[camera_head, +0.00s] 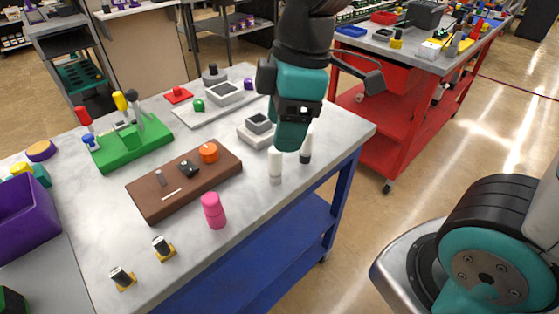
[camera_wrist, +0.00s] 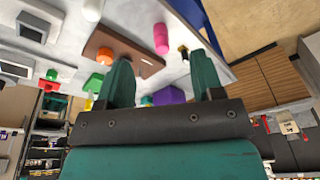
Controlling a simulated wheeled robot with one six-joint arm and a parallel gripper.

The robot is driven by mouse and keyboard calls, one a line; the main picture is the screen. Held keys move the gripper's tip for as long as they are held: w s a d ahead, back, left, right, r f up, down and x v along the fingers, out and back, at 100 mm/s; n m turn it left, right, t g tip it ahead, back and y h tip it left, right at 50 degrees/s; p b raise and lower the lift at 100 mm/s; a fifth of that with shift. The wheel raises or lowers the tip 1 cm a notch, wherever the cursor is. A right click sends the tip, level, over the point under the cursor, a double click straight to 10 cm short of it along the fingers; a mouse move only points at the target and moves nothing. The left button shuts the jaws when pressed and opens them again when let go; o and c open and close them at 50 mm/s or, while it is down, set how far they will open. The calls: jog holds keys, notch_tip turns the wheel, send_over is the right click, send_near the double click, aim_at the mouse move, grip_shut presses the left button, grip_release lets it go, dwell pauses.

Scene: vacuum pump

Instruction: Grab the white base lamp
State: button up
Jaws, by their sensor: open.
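A small white upright piece (camera_head: 275,163) with a greyish lower part stands near the table's right edge. A similar dark piece with a white top (camera_head: 307,147) stands just right of it; I cannot tell for sure which is the white base lamp. My gripper (camera_head: 288,146) hangs above and between these two and partly overlaps them in the head view. In the wrist view my gripper (camera_wrist: 162,58) shows two teal fingers spread apart with nothing between them. A white rounded piece (camera_wrist: 92,8) is cut off at the top edge there, left of the fingers.
A brown block (camera_head: 175,190) with an orange knob (camera_head: 208,152) and a pink cylinder (camera_head: 213,210) stand to the left. A grey square part (camera_head: 255,130) sits close behind. A green fixture (camera_head: 132,145) is farther left. A red workbench (camera_head: 405,130) stands beyond the table.

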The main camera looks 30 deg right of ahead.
jog(key=w+d+n+h+p, duration=0.2)
jog(key=w+d+n, duration=0.1)
jog(key=w+n, duration=0.55)
jog(key=n+p, duration=0.1)
send_near(275, 160)
jog(key=f, duration=0.2)
jog(key=w+f, duration=0.1)
jog(key=f, duration=0.1)
jog(key=w+f, duration=0.1)
jog(key=f, duration=0.1)
jog(key=shift+d+f, duration=0.1)
jog(key=shift+d, duration=0.2)
jog(key=shift+s+a+f+p, duration=0.15)
jog(key=shift+f+p, duration=0.25)
jog(key=shift+f, duration=0.95)
jog(key=shift+s+d+f+p, duration=0.1)
jog(key=shift+f+p, duration=0.3)
jog(key=shift+f, duration=0.95)
jog(key=c, duration=1)
jog(key=shift+r, duration=0.1)
